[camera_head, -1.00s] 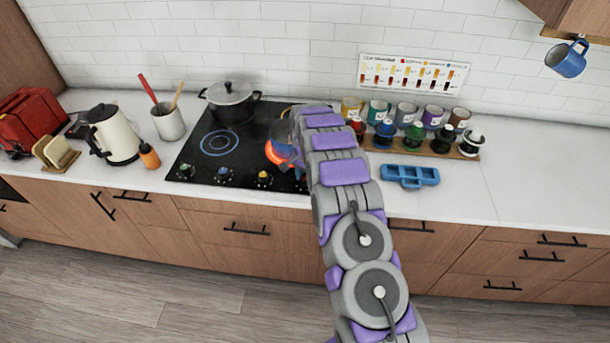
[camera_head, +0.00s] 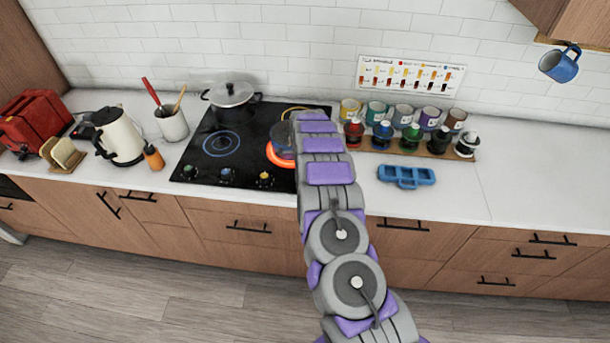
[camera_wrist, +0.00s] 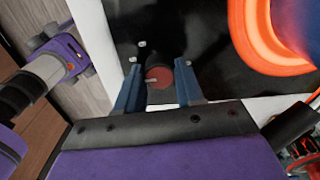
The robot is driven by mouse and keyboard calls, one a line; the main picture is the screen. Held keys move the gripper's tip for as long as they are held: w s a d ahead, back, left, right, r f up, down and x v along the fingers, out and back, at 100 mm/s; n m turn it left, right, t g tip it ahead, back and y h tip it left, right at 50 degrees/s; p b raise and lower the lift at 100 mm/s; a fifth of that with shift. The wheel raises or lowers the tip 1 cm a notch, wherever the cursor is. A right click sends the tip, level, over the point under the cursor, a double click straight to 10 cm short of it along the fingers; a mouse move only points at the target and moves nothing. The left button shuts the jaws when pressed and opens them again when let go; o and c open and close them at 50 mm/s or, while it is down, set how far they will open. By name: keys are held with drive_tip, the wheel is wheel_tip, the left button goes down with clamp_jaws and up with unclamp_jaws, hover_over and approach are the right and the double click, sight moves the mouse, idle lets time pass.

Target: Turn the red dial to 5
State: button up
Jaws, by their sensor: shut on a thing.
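The red dial (camera_wrist: 154,76) shows in the wrist view on the black cooktop. It is round, with a pale mark toward its left side. My gripper (camera_wrist: 160,82) has its two blue fingers on either side of the dial and is shut on it. The number the dial points at cannot be read. In the head view my arm hides the red dial and my gripper.
The cooktop (camera_head: 205,160) has green (camera_head: 188,170), blue (camera_head: 226,175) and yellow (camera_head: 264,180) dials along its front. A burner (camera_head: 279,157) glows orange beside my arm. A lidded pot (camera_head: 232,98) stands at the back. A blue mold (camera_head: 406,175) lies to the right.

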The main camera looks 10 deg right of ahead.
drive_tip(key=m+p, duration=0.1)
drive_tip(key=m, duration=0.1)
drive_tip(key=shift+r+m, duration=0.1)
drive_tip(key=shift+m, duration=0.2)
drive_tip(key=shift+w+m+p, duration=0.1)
drive_tip(key=shift+m+p, duration=0.7)
drive_tip(key=shift+m, duration=0.2)
drive_tip(key=shift+a, duration=0.1)
drive_tip(key=o, duration=1)
drive_tip(key=shift+w, duration=0.1)
drive_tip(key=shift+o, duration=0.2)
wheel_tip(320, 180, up, 17)
